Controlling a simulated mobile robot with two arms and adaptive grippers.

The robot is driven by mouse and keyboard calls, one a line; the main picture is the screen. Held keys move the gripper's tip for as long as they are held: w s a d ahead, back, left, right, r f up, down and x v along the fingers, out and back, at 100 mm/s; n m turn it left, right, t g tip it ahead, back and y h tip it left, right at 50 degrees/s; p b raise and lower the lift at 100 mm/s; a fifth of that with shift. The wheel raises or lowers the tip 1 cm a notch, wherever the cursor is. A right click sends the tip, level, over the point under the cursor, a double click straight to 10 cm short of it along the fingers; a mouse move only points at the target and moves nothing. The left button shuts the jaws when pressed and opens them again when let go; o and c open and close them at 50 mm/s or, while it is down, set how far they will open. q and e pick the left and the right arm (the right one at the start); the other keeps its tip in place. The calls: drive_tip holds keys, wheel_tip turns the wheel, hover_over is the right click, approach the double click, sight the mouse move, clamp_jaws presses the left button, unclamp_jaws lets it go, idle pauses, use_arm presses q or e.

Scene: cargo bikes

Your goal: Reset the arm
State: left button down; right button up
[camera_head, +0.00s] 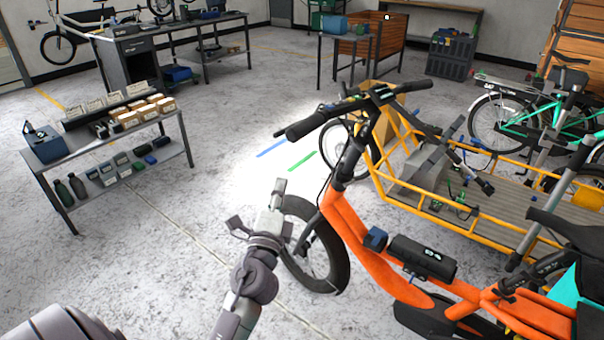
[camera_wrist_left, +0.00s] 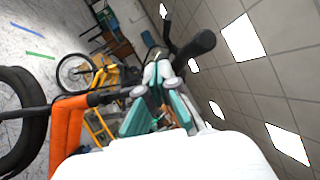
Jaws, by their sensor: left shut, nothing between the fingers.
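My left gripper (camera_head: 278,187) is raised in the lower middle of the head view, in front of the orange bike's front wheel in the picture. It is shut and empty. In the left wrist view its pale body fills the bottom and its fingers (camera_wrist_left: 154,76) point up the picture. The orange cargo bike (camera_head: 365,243) stands just to the right of the gripper. Its frame also shows at the left of the wrist view (camera_wrist_left: 66,132). I cannot tell the exact gap between gripper and bike. My right gripper is in neither view.
A yellow-railed cargo bike (camera_head: 447,222) stands behind the orange one, with a green bike (camera_head: 520,128) beyond. A low grey bench (camera_head: 101,147) with boxes and bottles stands at left. Workbenches line the back. The concrete floor (camera_head: 225,170) between is open.

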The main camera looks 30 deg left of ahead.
use_arm(q)
drive_tip(key=w+d+f+n+g+h, duration=0.1)
drive_tip(key=d+f+g+h, duration=0.1)
drive_tip(key=f, duration=0.8)
drive_tip(key=w+d+f+n+g+h, duration=0.1)
drive_tip(key=f+g, duration=0.1)
drive_tip(key=f, duration=0.8)
drive_tip(key=s+d+f+n+g+h, duration=0.25)
drive_tip(key=s+f, duration=0.25)
drive_tip(key=f, duration=0.6)
drive_tip(key=s+d+f+n+g+h, duration=0.1)
drive_tip(key=s+d+f+g, duration=0.3)
drive_tip(key=f, duration=0.8)
drive_tip(key=s+d+f+n+g, duration=0.2)
drive_tip(key=s+f+n+g, duration=0.1)
drive_tip(key=s+f, duration=1.1)
drive_tip(key=s+f+n+g, duration=0.2)
drive_tip(key=s+f, duration=0.1)
drive_tip(key=s, duration=0.8)
drive_tip(key=s+f+n+g+h, duration=0.1)
drive_tip(key=s+f+n+g, duration=0.1)
drive_tip(key=s, duration=0.9)
wheel_tip(320, 180, down, 2)
drive_tip(key=shift+s+d+f+g, duration=0.15)
drive_tip(key=shift+s+d+g, duration=0.3)
drive_tip(key=shift+g, duration=0.2)
drive_tip(key=shift+h, duration=0.25)
